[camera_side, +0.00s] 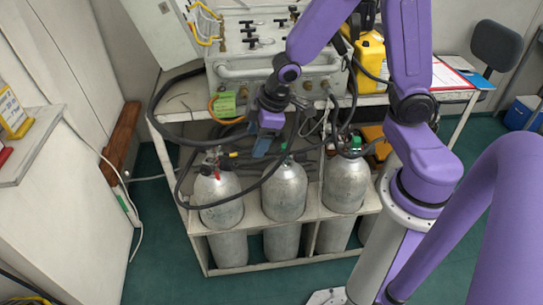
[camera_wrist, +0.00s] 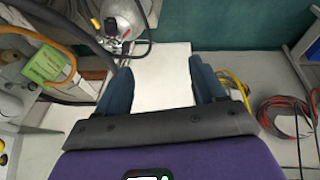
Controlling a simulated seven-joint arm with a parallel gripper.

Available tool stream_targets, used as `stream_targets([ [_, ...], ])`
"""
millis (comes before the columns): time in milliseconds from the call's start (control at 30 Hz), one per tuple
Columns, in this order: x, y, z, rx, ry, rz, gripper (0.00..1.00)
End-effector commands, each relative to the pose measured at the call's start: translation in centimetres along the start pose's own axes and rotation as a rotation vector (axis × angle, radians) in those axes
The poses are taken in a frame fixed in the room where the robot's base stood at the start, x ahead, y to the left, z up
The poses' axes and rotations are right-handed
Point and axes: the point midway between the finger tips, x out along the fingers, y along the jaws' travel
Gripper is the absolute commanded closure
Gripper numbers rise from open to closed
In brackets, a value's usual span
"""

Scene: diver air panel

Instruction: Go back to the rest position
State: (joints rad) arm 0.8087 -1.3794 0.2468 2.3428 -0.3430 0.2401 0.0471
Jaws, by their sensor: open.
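My gripper (camera_side: 263,146) points down in front of the air panel, above the gas cylinders and between the left and middle ones. In the wrist view its two blue fingers (camera_wrist: 163,88) are apart with nothing between them, so it is open and empty. A white surface shows beyond the fingers. The air panel (camera_side: 265,70) with its black valve handles is behind my gripper. A green tag (camera_side: 223,104) hangs at the panel's front left; a green tag also shows in the wrist view (camera_wrist: 48,64).
Black hoses (camera_side: 165,130) loop around my gripper. A yellow container (camera_side: 370,65) stands right of the panel. Green floor (camera_side: 155,250) is open at left.

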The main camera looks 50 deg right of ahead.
Motion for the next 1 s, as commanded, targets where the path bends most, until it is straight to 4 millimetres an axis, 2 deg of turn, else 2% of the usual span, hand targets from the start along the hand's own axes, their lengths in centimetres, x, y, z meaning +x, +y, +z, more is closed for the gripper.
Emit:
stream_targets([
  [33, -1.8, -1.6, 0.4, -0.024, -0.011, -0.01, 0.31],
  [200, -7.0, -6.9, 3.6, -0.097, -0.09, -0.07, 0.31],
  [300, -9.6, -9.5, 6.1, -0.146, -0.138, -0.115, 0.31],
  [433, -12.2, -11.7, 9.1, -0.2, -0.191, -0.167, 0.31],
  [633, -13.9, -13.1, 11.5, -0.246, -0.235, -0.206, 0.31],
  [1000, -14.0, -13.1, 11.6, -0.248, -0.239, -0.208, 0.31],
])
